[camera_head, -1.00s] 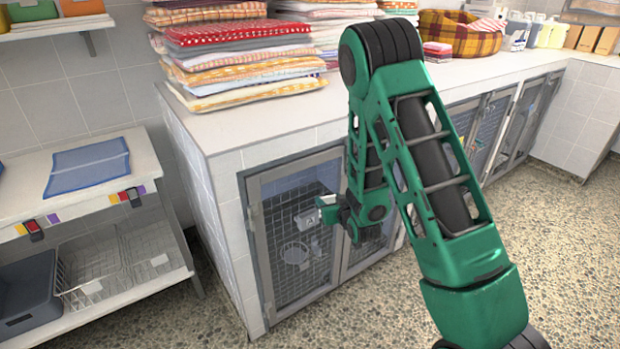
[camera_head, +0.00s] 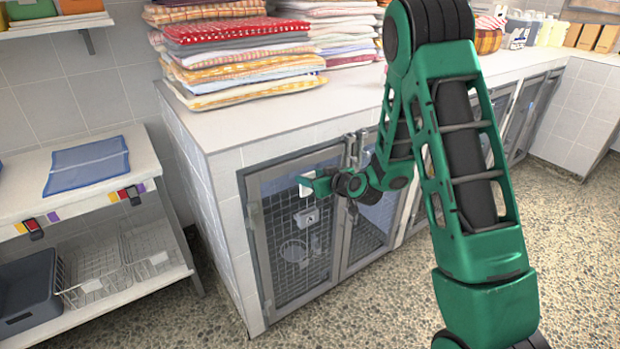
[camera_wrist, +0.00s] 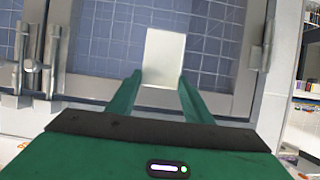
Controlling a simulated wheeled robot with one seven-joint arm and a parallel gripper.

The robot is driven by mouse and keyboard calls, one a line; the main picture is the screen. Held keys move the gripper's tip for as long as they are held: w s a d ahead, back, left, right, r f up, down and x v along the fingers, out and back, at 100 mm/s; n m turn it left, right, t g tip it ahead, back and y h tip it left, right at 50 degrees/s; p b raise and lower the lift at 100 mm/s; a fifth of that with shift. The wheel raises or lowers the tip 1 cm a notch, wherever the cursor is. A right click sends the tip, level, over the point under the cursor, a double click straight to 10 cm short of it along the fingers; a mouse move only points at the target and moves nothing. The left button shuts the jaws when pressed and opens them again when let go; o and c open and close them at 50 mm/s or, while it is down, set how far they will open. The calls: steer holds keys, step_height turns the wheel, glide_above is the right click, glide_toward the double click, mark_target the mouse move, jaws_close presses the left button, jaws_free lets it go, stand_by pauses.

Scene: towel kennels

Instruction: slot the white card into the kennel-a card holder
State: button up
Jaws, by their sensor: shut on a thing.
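The white card (camera_wrist: 164,57) stands out beyond my green fingers in the wrist view. My gripper (camera_wrist: 160,80) is shut on its near end. In the head view the gripper (camera_head: 318,184) is in front of the nearest kennel door (camera_head: 292,245), with the small white card (camera_head: 305,190) at its fingertips. A small pale holder (camera_head: 307,217) with a dark mark is on that door, just below the card. The card looks apart from it. I cannot read a kennel label, and I cannot make out the holder in the wrist view.
Folded towels (camera_head: 240,60) are stacked on the counter (camera_head: 225,122) above the kennels. A second kennel door (camera_head: 372,225) is right of the first. Metal door hardware (camera_wrist: 35,70) shows in the wrist view. A shelf unit (camera_head: 90,180) stands left. Speckled floor in front is clear.

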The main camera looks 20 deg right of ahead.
mark_target(309, 190)
steer(key=shift+f, duration=2.9)
steer(key=shift+f, duration=2.85)
stand_by(0.4)
steer(key=o, duration=1.1)
steer(key=shift+s, duration=0.1)
steer(key=v, duration=1)
steer(key=shift+s+r, duration=0.2)
steer(key=shift+d, duration=0.1)
